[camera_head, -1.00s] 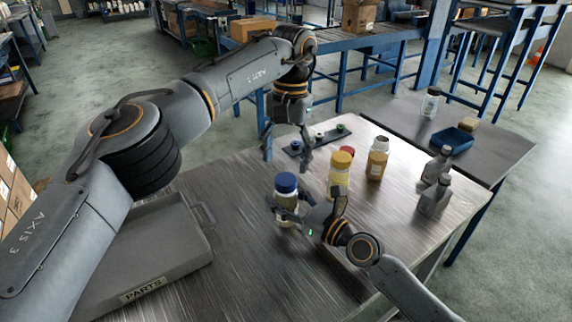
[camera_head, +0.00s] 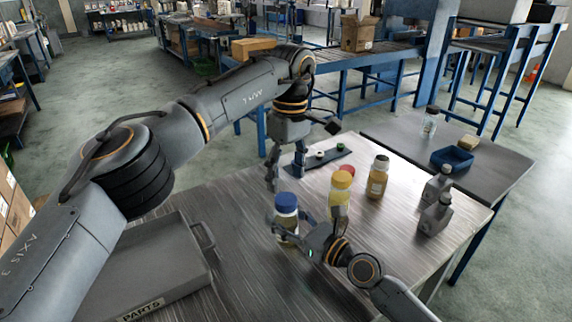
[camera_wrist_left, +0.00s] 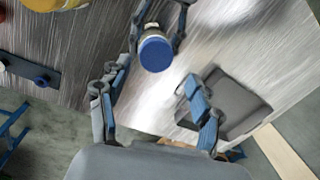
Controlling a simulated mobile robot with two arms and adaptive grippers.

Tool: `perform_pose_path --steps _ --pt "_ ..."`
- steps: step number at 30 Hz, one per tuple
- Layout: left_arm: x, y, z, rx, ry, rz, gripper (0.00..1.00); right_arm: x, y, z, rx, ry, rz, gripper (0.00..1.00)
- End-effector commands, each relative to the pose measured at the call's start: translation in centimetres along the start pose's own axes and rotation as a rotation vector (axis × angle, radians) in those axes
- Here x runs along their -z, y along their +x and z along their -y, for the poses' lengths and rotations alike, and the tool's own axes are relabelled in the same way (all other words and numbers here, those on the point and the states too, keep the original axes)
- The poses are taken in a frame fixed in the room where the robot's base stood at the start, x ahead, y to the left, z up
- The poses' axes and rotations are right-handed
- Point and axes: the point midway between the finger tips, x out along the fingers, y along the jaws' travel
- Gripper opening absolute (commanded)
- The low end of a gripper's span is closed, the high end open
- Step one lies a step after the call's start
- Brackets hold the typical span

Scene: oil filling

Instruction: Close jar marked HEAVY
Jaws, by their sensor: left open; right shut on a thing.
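A jar with a blue lid (camera_head: 286,202) stands on the steel table; the lid sits on top of it. My right gripper (camera_head: 289,230) is shut on this jar's body. My left gripper (camera_head: 286,170) is open and empty, behind the blue-lidded jar in the head view. In the left wrist view the blue lid (camera_wrist_left: 156,54) shows beyond my spread left fingers (camera_wrist_left: 155,98), apart from them. I cannot read HEAVY on any jar.
A dark strip with small caps (camera_head: 325,160) lies behind the jars. A grey PARTS tray (camera_head: 150,265) fills the table's left. Grey bottles (camera_head: 436,215) stand at the right edge. A side table holds a blue bin (camera_head: 452,159) and a clear bottle (camera_head: 430,122).

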Motion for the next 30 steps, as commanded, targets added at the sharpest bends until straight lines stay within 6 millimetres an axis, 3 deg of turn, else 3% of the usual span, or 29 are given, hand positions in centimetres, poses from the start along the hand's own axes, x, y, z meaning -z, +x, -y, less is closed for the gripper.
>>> perform_pose_path --steps 30 --pt "0.0 -1.6 0.2 -0.055 -2.265 0.067 0.65 0.0 0.0 0.0 0.0 0.0 0.0 0.0"
